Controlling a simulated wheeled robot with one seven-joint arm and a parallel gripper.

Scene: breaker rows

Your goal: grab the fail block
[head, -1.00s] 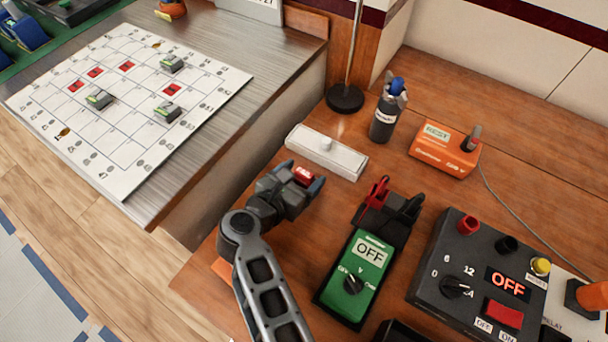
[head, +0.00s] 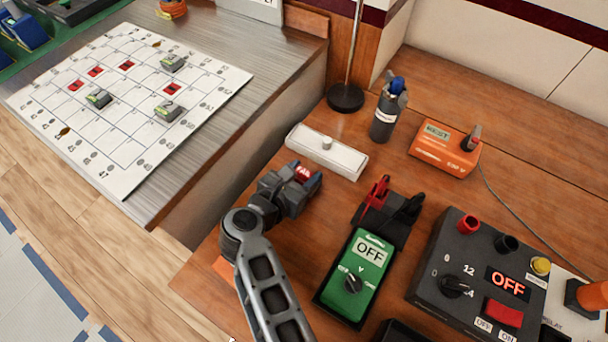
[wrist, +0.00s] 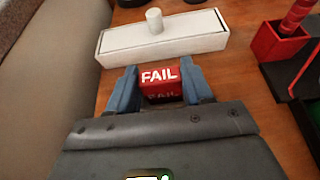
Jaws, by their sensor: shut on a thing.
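The fail block (head: 304,173) is small and red with white "FAIL" lettering. It sits between the blue-grey fingertips of my gripper (head: 305,178), over the wooden bench. In the wrist view, the fail block (wrist: 160,83) shows between both fingers of my gripper (wrist: 154,88), which are shut on its sides. Its lower part is hidden behind the gripper body. I cannot tell whether the block touches the bench.
A white box with a round knob (head: 327,152) lies just beyond my gripper. A green meter reading OFF (head: 356,275), red and black clips (head: 388,212) and a black OFF supply (head: 470,270) stand right. A white grid board (head: 125,110) lies left.

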